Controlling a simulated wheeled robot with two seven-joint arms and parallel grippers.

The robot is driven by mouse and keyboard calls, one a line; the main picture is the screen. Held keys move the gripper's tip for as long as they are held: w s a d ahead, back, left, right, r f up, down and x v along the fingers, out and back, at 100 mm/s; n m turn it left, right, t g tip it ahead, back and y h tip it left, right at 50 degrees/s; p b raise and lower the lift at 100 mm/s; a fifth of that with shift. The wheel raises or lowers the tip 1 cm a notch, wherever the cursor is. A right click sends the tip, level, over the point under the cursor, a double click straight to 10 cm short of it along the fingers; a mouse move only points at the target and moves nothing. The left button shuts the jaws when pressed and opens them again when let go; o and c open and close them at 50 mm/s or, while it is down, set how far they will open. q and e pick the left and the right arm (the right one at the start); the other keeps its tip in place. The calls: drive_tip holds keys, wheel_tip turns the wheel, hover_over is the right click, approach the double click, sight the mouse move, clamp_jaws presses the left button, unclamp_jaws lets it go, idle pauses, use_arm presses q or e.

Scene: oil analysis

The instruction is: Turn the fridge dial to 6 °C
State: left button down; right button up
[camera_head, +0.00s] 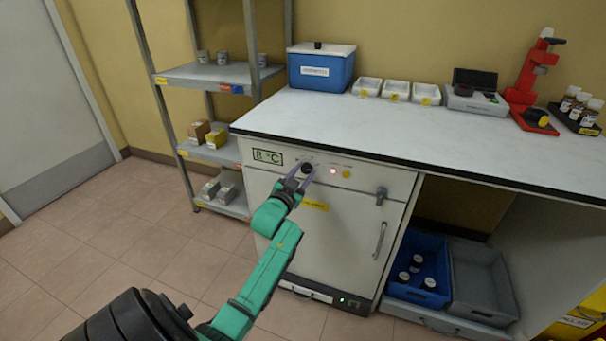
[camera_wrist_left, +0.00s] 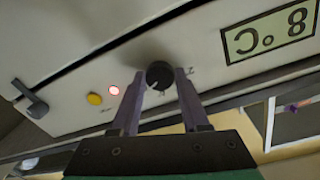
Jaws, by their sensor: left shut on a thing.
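The fridge (camera_head: 345,220) is a white cabinet under the counter. Its black round dial (camera_head: 307,168) sits on the upper front panel and also shows in the left wrist view (camera_wrist_left: 159,74). The green display (camera_head: 268,156) left of the dial reads 8 °C; it appears upside down in the left wrist view (camera_wrist_left: 268,36). My left gripper (camera_head: 299,176) is at the panel, its two fingers on either side of the dial and shut on it. In the left wrist view a pale mark shows on the dial. My right gripper is in neither view.
A red light (camera_head: 333,171) and a yellow button (camera_head: 346,174) sit just right of the dial. A latch (camera_head: 381,195) and a door handle (camera_head: 380,240) are further right. The counter edge (camera_head: 330,151) overhangs the panel. A shelf rack (camera_head: 205,75) stands at left.

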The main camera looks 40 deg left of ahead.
use_arm(q)
drive_tip(key=shift+r+n+p, duration=0.1)
drive_tip(key=shift+n+p, duration=1.35)
drive_tip(key=shift+n, duration=0.35)
drive_tip(key=n+p, duration=0.1)
drive_tip(key=n, duration=0.2)
drive_tip(key=shift+d+p, duration=0.1)
drive_tip(key=shift+p, duration=0.25)
drive_tip(key=shift+f+n+p, duration=0.2)
drive_tip(key=shift+n+p, duration=0.2)
drive_tip(key=shift+n, duration=0.8)
drive_tip(key=shift+c, duration=2)
unclamp_jaws()
drive_tip(key=shift+s, duration=0.1)
